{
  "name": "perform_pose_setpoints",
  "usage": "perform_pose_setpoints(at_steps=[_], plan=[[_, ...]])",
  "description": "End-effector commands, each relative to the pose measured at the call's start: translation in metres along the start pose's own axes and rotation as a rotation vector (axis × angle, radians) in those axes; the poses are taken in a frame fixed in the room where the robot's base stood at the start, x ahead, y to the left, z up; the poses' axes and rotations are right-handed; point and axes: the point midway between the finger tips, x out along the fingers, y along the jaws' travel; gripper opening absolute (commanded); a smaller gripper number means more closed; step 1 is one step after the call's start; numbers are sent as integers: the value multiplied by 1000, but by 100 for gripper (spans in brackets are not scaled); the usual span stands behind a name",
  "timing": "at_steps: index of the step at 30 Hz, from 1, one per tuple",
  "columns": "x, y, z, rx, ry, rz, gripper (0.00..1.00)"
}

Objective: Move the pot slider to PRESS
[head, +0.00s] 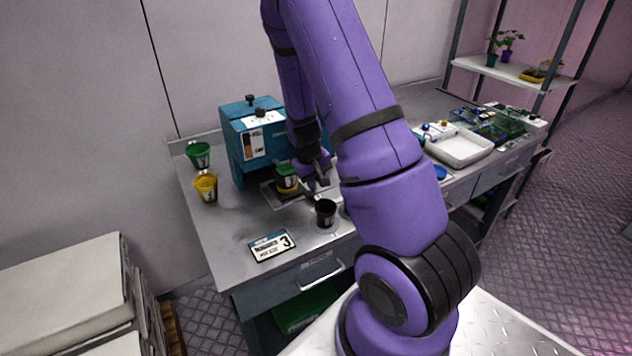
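A blue press machine (252,135) with black knobs on top stands at the back of the metal bench. In front of it is a flat metal slider plate (272,196). A pot with a green top and a yellow lower part (287,178) sits upright on the plate, at the front of the machine. My gripper (316,186) is low, just to the right of this pot, near the right part of the slider. The fingers are small and dark here; I cannot tell whether they are open or touch a handle. My arm hides the machine's right side and the bench behind it.
A green pot (198,154) and a yellow pot (206,187) stand at the bench's left side. A black pot (325,212) stands in front of my gripper. A white tray (460,149) is farther right.

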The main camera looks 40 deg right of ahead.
Motion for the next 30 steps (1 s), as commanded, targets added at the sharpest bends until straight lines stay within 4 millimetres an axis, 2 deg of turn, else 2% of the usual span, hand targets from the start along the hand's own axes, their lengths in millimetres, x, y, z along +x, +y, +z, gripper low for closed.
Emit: perform_pose_setpoints(at_steps=[8, 14, 20, 30], plan=[[0, 2, 0, 2, 0, 0, 0], [4, 20, 0, 6, 1, 0, 0], [12, 61, 0, 9, 1, 1, 0], [28, 141, 0, 8, 1, 2, 0]])
